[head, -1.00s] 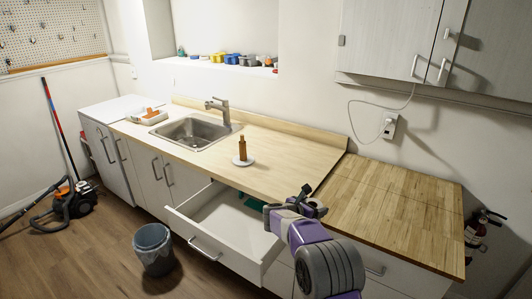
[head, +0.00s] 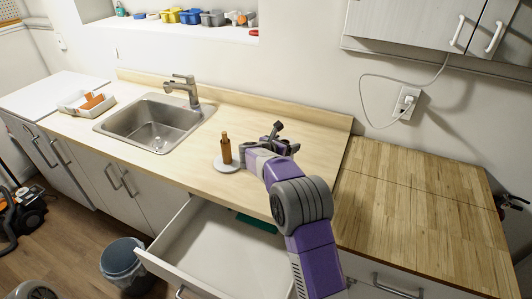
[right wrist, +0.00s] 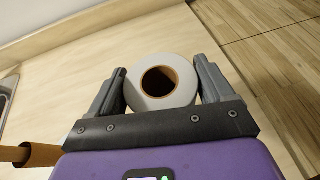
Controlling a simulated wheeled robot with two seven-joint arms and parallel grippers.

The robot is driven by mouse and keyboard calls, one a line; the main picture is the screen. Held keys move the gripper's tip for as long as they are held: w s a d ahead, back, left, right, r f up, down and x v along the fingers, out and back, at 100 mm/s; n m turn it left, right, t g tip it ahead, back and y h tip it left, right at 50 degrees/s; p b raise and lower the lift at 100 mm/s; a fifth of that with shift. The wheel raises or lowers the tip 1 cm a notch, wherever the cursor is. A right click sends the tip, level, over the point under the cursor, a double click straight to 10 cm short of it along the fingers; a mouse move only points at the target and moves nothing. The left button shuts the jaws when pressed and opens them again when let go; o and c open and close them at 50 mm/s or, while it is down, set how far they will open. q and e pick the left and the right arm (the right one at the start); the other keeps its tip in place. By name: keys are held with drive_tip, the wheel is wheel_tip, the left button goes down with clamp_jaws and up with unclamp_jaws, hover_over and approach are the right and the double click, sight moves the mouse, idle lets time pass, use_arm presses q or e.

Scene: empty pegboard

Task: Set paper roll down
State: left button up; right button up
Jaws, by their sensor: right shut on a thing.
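My right gripper (head: 272,138) is over the light wood counter (head: 310,140), just right of a brown upright post (head: 225,147) on a round white base (head: 227,166). In the right wrist view the gripper (right wrist: 160,72) is shut on the white paper roll (right wrist: 160,103), one finger on each side. The roll's open brown core faces the camera. The gripper hides the roll in the head view, and I cannot tell whether it touches the counter. The post also shows at the lower left of the wrist view (right wrist: 32,155). My left gripper is not in view.
A sink (head: 157,124) and a white tray (head: 85,102) lie to the left. An open drawer (head: 215,250) sticks out below the counter. A darker wood top (head: 420,200) adjoins on the right. The counter behind the gripper is clear.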

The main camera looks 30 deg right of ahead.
wheel_tip(320, 180, down, 8)
drive_tip(key=b, duration=0.1)
drive_tip(key=shift+s, duration=0.2)
drive_tip(key=o, duration=1)
drive_tip(key=shift+f, duration=0.1)
drive_tip(key=shift+c, duration=0.2)
drive_tip(key=v, duration=1.2)
